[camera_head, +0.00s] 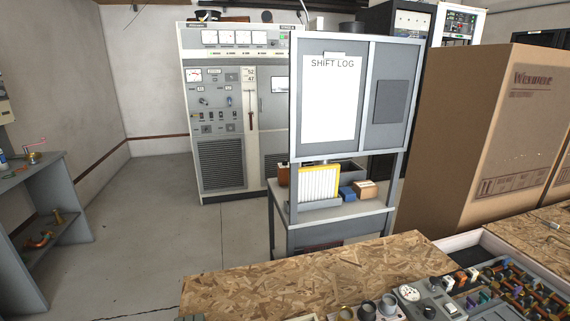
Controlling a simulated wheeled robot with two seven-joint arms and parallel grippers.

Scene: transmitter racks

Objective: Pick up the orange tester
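I cannot clearly make out an orange tester. A small orange-brown object (283,175) stands on the stand's shelf, at the left edge behind the post, partly hidden; I cannot tell what it is. A curved orange-red item (42,240) lies on the lower shelf of the grey bench at the left, too small to identify. Neither of my grippers is in view.
A grey stand (347,217) with a shift log board (329,100) holds a yellow-framed panel (319,183), a blue box (347,193) and a small carton (365,190). A chipboard top (300,272) and large carton (490,130) are nearer. Floor (150,220) at left is clear.

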